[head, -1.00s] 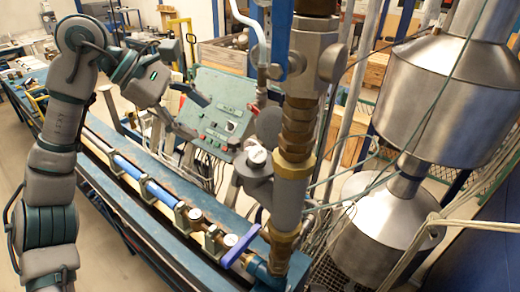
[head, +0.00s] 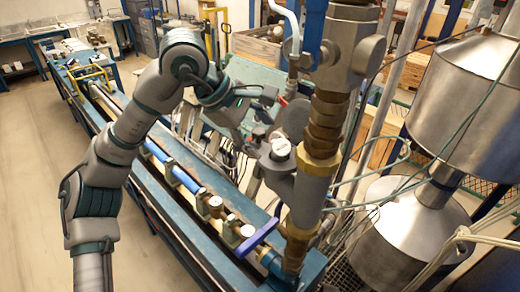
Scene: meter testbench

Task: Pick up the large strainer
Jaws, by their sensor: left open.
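My left gripper (head: 262,122) is open and empty. It is in front of the green control panel, just left of the upright pipe assembly. Its fingers are close to a small round gauge and grey meter body (head: 281,160) on that assembly; I cannot tell whether they touch. No part can be named the large strainer with certainty. The upright assembly has a grey angled metal body (head: 352,45) at the top, brass fittings (head: 323,135) and a grey pipe section (head: 310,195) below. My right gripper is not in view.
A long blue bench (head: 165,205) with a blue pipe, clamps and gauges runs under my left arm. Two large steel vessels (head: 405,235) stand at the right with loose hoses. The green panel (head: 245,75) is behind the gripper. Open floor lies at the left.

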